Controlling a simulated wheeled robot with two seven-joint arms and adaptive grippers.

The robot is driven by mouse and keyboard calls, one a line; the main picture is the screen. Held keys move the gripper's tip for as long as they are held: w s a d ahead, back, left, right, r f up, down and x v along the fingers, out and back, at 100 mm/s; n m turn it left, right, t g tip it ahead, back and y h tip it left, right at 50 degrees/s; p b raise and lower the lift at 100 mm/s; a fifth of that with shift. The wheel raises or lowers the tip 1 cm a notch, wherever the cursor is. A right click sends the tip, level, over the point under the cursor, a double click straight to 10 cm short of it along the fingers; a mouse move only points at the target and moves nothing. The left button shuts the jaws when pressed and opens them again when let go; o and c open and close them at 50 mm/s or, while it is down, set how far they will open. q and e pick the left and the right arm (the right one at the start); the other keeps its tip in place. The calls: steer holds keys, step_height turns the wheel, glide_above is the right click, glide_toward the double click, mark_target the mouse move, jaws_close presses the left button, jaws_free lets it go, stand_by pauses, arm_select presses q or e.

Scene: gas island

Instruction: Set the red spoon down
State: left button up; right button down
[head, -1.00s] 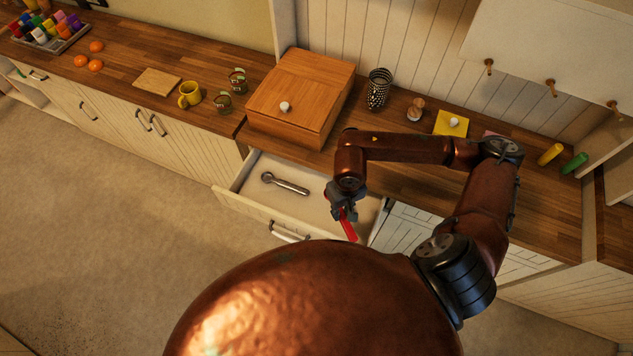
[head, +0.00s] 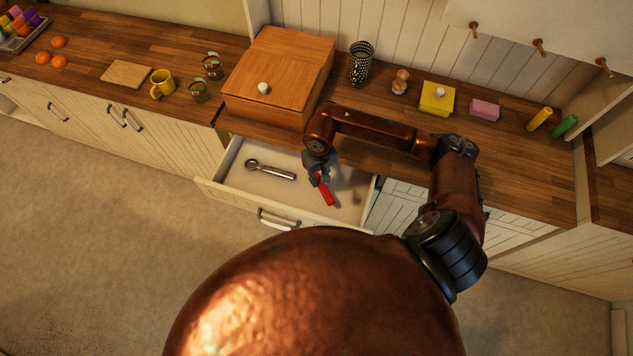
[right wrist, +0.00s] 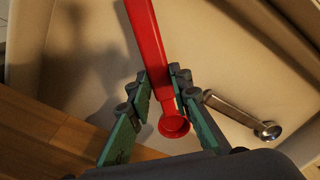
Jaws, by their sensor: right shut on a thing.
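The red spoon (head: 326,191) is held by my right gripper (head: 319,175) over the open drawer (head: 345,203). In the right wrist view the red spoon (right wrist: 149,45) lies between the fingers of the gripper (right wrist: 162,95), with its small round bowl near the palm and its handle pointing away. The drawer floor (right wrist: 215,55) shows beneath it. Whether the spoon touches the drawer floor, I cannot tell. My left gripper is not in view.
A metal scoop (head: 270,170) lies in the left part of the drawer; it also shows in the right wrist view (right wrist: 240,115). A wooden box (head: 280,80) stands on the counter behind. The drawer's right part is bare.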

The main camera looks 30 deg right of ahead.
mark_target(318, 178)
steer(key=shift+w+f, duration=0.35)
steer(key=shift+w, duration=0.05)
steer(key=f+b, duration=0.1)
steer(key=f, duration=0.2)
steer(key=shift+w+f, duration=0.2)
steer(key=shift+f, duration=0.1)
steer(key=shift+f+b, duration=0.3)
steer(key=shift+b, duration=0.15)
steer(key=c, duration=1.8)
jaws_free()
steer(key=shift+s, duration=0.1)
steer(key=shift+o, duration=0.2)
